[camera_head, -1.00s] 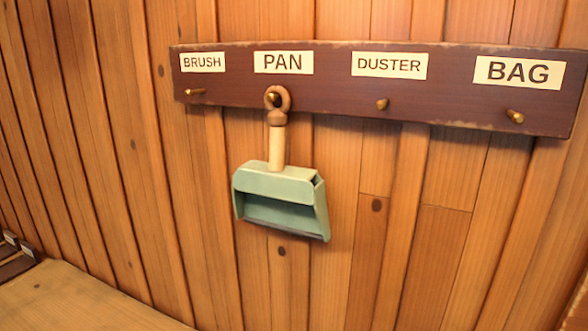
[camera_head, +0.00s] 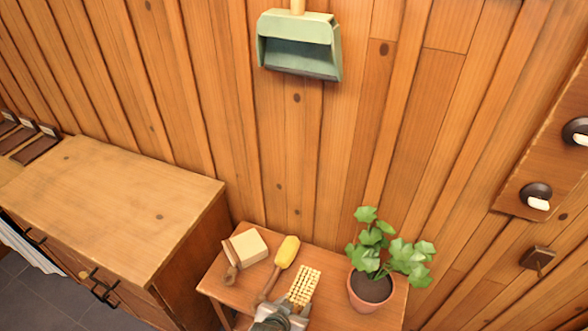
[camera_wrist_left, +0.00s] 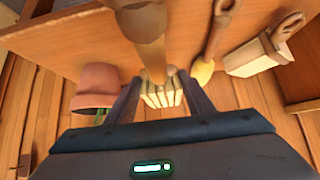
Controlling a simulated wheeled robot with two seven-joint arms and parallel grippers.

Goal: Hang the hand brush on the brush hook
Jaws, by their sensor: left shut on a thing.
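The hand brush (camera_head: 304,287), with pale bristle tufts and a wooden handle, is in my left gripper (camera_head: 284,314) at the bottom of the head view, over the small table. In the left wrist view the brush (camera_wrist_left: 148,52) runs between the fingers of my left gripper (camera_wrist_left: 162,88), which are shut on it. Its bristles show between the fingers and its handle points to the top of the picture. I cannot tell whether it touches the table. My right gripper is not in view.
The small table (camera_head: 232,281) also holds a yellow duster (camera_head: 286,252), a cream block with a wooden handle (camera_head: 249,246) and a potted plant (camera_head: 371,288). A wooden cabinet (camera_head: 150,205) stands left. A green dustpan (camera_head: 299,42) hangs on the wall above.

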